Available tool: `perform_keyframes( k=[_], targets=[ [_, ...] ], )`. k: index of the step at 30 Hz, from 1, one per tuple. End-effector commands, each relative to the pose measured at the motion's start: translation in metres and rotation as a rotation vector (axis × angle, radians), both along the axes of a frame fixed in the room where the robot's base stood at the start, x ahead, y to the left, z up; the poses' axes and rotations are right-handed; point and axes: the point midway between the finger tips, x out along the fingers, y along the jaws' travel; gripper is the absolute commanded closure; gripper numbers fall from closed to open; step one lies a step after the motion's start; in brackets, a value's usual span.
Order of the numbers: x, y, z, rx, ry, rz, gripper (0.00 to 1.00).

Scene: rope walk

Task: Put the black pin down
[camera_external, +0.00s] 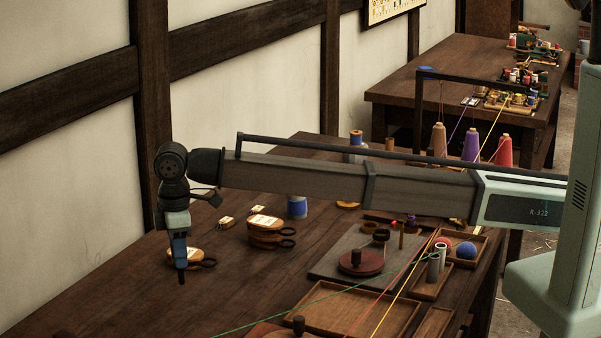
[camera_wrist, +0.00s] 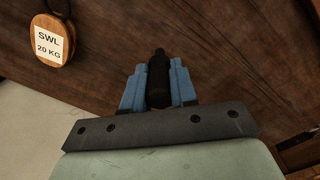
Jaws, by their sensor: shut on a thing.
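The black pin (camera_wrist: 158,72) is between the two blue fingers of my gripper (camera_wrist: 158,85) in the wrist view, with its tip reaching past them. In the outside view my gripper (camera_external: 181,258) points down over the left part of the dark wooden table (camera_external: 130,290), and the dark end of the pin (camera_external: 181,278) shows below the fingers. The gripper is shut on the pin. I cannot tell for sure whether the pin's tip touches the table.
A wooden block labelled SWL 20 KG (camera_wrist: 49,42) lies close by. Stacked wooden blocks (camera_external: 267,235) and a blue spool (camera_external: 297,207) stand to the right. Further right are a grey board (camera_external: 330,262), trays (camera_external: 350,315) and taut coloured threads. The table's front left is clear.

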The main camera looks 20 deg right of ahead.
Motion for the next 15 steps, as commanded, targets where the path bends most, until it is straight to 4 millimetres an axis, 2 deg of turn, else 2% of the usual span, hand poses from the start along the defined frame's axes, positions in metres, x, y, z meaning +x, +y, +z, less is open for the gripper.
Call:
perform_keyframes(
  k=[15],
  targets=[
    [0.000,0.000,-0.049,0.001,0.000,0.000,1.00]
  ],
)
